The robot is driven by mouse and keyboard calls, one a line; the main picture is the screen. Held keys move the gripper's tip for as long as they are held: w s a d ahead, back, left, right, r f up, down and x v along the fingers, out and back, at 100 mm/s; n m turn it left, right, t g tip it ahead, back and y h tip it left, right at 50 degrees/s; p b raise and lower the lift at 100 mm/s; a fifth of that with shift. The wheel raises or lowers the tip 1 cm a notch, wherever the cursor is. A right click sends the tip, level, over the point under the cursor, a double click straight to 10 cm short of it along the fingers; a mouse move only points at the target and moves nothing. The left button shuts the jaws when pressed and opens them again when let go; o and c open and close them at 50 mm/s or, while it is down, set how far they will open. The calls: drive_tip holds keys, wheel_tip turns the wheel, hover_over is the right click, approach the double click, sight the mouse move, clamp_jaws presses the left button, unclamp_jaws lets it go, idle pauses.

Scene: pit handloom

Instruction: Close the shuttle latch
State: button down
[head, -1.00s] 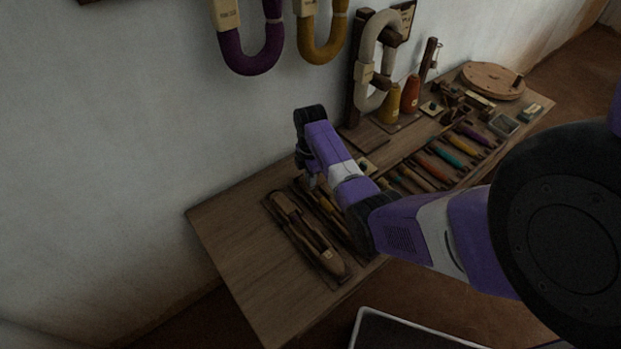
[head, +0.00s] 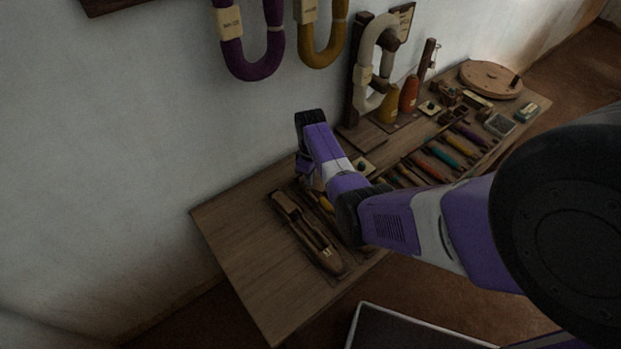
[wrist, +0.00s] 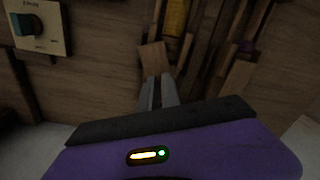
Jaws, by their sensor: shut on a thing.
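A wooden shuttle (head: 308,236) lies at the left end of the bench. Beside it, a second slot with a yellow bobbin (head: 326,203) is partly hidden by my arm. In the wrist view a yellow bobbin (wrist: 175,18) sits in a wooden channel. A small light-brown wooden flap (wrist: 153,56), seemingly the shuttle latch, stands at the bobbin's near end. My gripper (wrist: 158,80) has its narrow fingers close together at the flap's lower edge, shut on it. The grip itself is hard to see. In the head view my gripper is mostly hidden behind my wrist.
A row of coloured bobbins (head: 435,164), thread cones (head: 409,95) and a round wooden disc (head: 490,79) stand further right. The bench's left end (head: 235,235) is bare.

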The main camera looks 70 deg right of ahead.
drive_tip(key=m, duration=0.5)
drive_tip(key=shift+p, duration=0.3)
idle(0.4)
drive_tip(key=c, duration=1.8)
unclamp_jaws()
wheel_tip(320, 180, up, 8)
drive_tip(key=shift+f, duration=0.1)
